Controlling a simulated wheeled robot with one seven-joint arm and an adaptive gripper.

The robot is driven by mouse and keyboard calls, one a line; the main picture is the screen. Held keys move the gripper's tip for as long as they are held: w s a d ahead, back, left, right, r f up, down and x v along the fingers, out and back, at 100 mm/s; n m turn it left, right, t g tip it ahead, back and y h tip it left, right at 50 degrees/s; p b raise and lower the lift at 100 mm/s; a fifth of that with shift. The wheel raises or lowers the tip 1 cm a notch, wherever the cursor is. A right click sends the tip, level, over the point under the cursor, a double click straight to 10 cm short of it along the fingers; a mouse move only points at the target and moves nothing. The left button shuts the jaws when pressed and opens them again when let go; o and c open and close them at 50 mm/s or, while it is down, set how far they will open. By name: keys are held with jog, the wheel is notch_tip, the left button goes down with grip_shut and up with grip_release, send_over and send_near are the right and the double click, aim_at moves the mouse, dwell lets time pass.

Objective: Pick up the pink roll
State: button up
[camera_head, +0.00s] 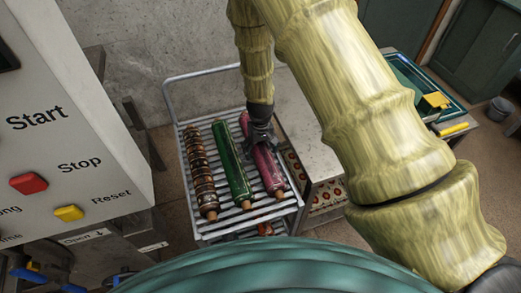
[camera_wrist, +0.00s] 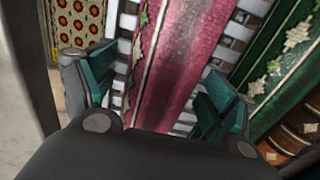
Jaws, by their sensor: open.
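The pink roll (camera_head: 268,172) lies on a slatted metal cart (camera_head: 240,219), at the right of a green roll (camera_head: 232,163) and a brown patterned roll (camera_head: 199,171). My gripper (camera_head: 261,130) is over the upper part of the pink roll and hides some of it. In the wrist view, the pink roll (camera_wrist: 178,65) runs between the two teal fingertips of my open gripper (camera_wrist: 160,95). Gaps show between it and each finger. The green roll (camera_wrist: 275,60) is beyond the right finger. I cannot tell how far the fingertips reach down beside the roll.
A white panel with Start, Stop and Reset labels (camera_head: 65,120) stands at the left. A grey-topped cabinet (camera_head: 305,140) stands close at the cart's right, with red-patterned pieces below. A green tray (camera_head: 415,80) with a yellow object is at the upper right.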

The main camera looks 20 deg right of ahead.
jog(key=shift+f, duration=0.45)
jog(key=c, duration=1.7)
grip_shut()
jog(key=shift+r, duration=0.2)
